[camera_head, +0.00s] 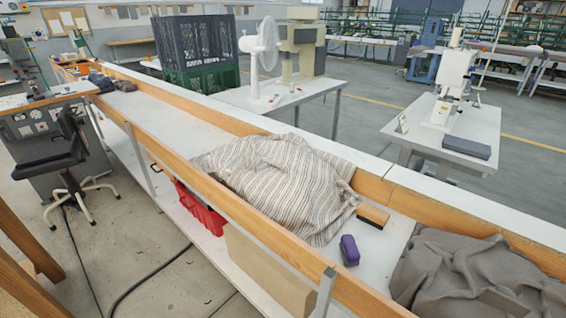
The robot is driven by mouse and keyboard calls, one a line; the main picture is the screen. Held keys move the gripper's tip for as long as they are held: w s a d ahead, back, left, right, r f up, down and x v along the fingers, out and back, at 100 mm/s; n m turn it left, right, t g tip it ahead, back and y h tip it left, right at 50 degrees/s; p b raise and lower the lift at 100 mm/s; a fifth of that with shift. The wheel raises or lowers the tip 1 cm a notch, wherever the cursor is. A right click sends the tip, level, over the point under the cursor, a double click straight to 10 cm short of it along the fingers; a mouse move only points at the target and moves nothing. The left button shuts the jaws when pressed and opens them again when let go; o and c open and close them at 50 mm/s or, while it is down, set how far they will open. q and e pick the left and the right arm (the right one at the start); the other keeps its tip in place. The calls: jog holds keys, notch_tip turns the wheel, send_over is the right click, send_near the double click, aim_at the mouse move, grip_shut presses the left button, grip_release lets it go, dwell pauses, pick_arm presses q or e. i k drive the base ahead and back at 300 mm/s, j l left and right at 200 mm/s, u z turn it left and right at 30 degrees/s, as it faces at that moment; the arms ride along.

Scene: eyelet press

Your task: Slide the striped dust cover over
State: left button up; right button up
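The striped dust cover (285,180), beige with dark stripes, lies in a rumpled, bulging heap on the long white bench (395,236) between its wooden side boards. Its near edge reaches the front board and its right end hangs in folds beside a wooden-edged block. What lies under the cover, if anything, is hidden. Neither of my grippers shows clearly in the head view.
A purple block (349,250) and a brown-and-black brush-like block (373,216) lie right of the cover. A grey cloth (470,272) fills the bench's right end. Dark crates (197,52), a white fan (262,50) and a white machine (452,85) stand behind.

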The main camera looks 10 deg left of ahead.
aim_at(303, 189)
jog(key=i+j, duration=0.1)
jog(key=j, duration=0.2)
jog(key=i+j, duration=0.15)
jog(key=j, duration=0.15)
jog(key=i+j, duration=0.1)
jog(key=j, duration=0.2)
jog(key=i+j, duration=0.15)
jog(key=j, duration=0.15)
